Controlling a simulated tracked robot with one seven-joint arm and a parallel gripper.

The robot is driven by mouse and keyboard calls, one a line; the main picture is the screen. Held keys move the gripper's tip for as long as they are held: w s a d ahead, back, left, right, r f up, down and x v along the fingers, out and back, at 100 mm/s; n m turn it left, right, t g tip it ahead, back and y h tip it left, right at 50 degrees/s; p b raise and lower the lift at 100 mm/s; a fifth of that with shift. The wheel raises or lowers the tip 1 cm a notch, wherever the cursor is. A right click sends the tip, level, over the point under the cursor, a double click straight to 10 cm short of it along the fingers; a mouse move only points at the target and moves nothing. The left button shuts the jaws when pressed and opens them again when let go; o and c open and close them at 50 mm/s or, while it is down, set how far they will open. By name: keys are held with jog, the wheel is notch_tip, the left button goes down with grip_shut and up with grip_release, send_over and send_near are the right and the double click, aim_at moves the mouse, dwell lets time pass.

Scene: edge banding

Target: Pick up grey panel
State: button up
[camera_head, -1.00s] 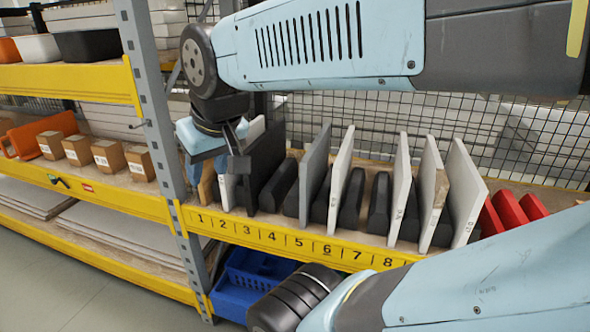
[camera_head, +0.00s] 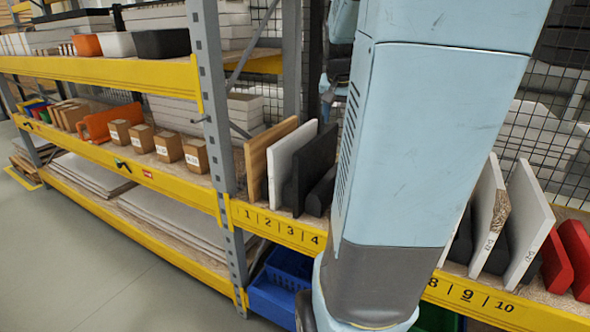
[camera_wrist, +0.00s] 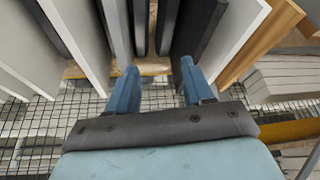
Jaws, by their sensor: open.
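The grey panel (camera_wrist: 115,28) stands upright in the rack in the wrist view, at the upper middle, just beyond my left fingertip. My gripper (camera_wrist: 158,72) is open and empty, its two blue fingers spread wide. The gap between the fingers faces dark dividers (camera_wrist: 164,25), with the grey panel toward its left side and a black panel (camera_wrist: 200,32) toward its right. I cannot tell whether a finger touches either panel. In the head view my arm hides the grey panel and the gripper.
A white panel (camera_head: 287,165) and a wooden panel (camera_head: 262,158) stand left of my arm; more pale panels (camera_head: 530,225) stand to the right. The yellow numbered shelf edge (camera_head: 275,226) runs below them. A metal post (camera_head: 213,110) and wire mesh (camera_head: 548,135) border the rack.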

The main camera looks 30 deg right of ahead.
jog(key=s+d+f+m+g, duration=0.1)
jog(key=d+f+m, duration=0.2)
jog(key=d, duration=0.9)
jog(key=shift+h, duration=0.5)
jog(key=x, duration=0.7)
jog(key=shift+s+d, duration=0.1)
jog(key=shift+d, duration=0.15)
jog(key=shift+x, duration=3.2)
jog(key=shift+c, duration=0.5)
grip_shut()
jog(key=shift+r, duration=0.1)
